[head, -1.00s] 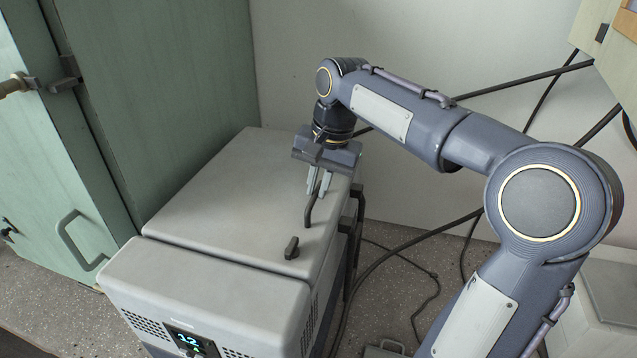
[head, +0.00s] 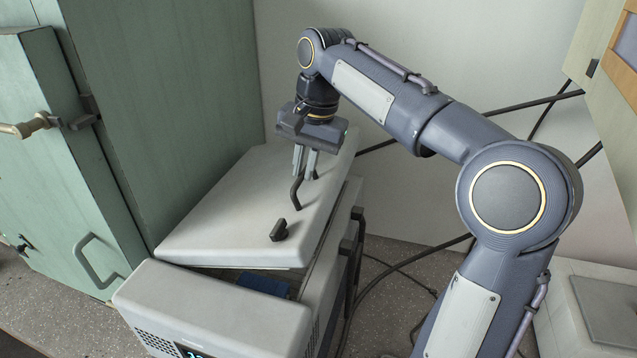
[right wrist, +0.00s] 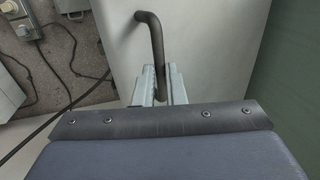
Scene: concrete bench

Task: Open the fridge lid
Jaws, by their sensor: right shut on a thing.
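The fridge (head: 215,310) is a pale grey box standing on the floor. Its lid (head: 235,212) is raised and tilted, with a dark gap along the front edge and something blue (head: 263,283) showing inside. A dark bent handle (head: 296,191) stands up from the lid. My right gripper (head: 304,172) is shut on the handle above the lid. In the right wrist view the handle (right wrist: 151,35) runs down between the two fingers (right wrist: 158,85). My left gripper is not in view.
Black cables (head: 400,262) lie on the speckled floor at right. A pale box (head: 605,300) stands at the far right.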

